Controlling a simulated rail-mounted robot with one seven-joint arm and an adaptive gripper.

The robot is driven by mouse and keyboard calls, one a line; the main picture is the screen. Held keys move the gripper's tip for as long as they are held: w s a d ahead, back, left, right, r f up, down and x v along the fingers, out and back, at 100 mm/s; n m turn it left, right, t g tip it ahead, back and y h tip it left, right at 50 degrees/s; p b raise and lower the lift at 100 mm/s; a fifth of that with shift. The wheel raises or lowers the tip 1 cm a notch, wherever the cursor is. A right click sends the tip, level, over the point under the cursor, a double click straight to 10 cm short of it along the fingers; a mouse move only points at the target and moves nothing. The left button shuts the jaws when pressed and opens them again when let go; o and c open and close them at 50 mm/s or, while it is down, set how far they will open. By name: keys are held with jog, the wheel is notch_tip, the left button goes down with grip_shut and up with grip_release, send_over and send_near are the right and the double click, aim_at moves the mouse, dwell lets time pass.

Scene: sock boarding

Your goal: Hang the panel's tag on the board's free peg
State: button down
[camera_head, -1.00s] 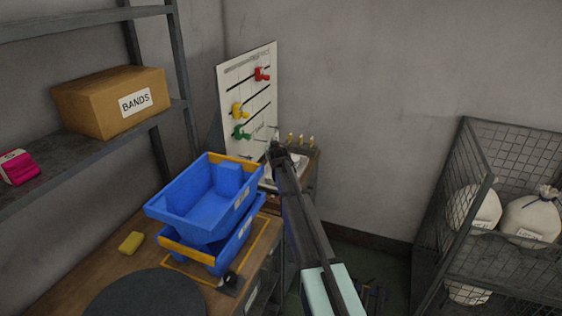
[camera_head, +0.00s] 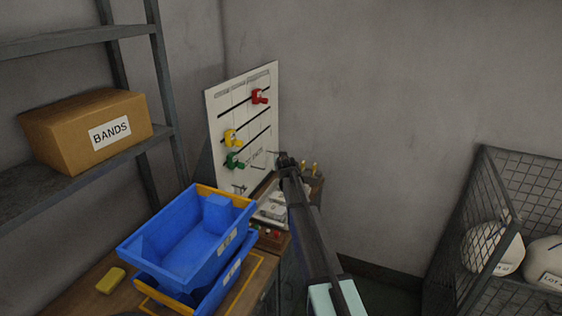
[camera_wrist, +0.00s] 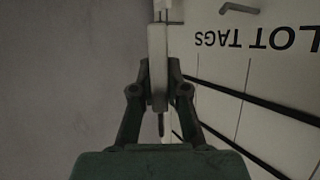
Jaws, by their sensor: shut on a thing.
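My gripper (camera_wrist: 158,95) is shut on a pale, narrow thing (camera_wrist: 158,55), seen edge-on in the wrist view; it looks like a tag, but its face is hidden. The white board (camera_head: 245,115) stands at the back against the wall, with red (camera_head: 260,96), yellow (camera_head: 232,138) and green (camera_head: 234,160) pieces on its pegs. A bare peg (camera_head: 239,188) sticks out low on the board; the wrist view shows a bare peg (camera_wrist: 240,8) near the upside-down "LOT TAGS" lettering. In the head view my gripper (camera_head: 286,160) is just right of the board's edge, its jaws small and dark.
Stacked blue bins (camera_head: 185,240) stand on the wooden bench in front of the board. A pale panel (camera_head: 271,210) lies behind them, partly hidden. A wire cage (camera_head: 490,190) stands far right; a shelf with a box (camera_head: 85,130) is left.

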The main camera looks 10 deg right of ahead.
notch_tip(320, 180, down, 10)
jog(key=b, duration=1)
jog(key=shift+w+a, duration=0.1)
jog(key=w+a+f+b, duration=0.2)
jog(key=w+a+b, duration=0.1)
jog(key=w+a, duration=0.2)
jog(key=shift+w+a, duration=0.3)
jog(key=shift+a, duration=1.05)
jog(key=shift+b, duration=0.35)
jog(key=c, duration=1.1)
grip_release()
jog(key=shift+s+r, duration=0.1)
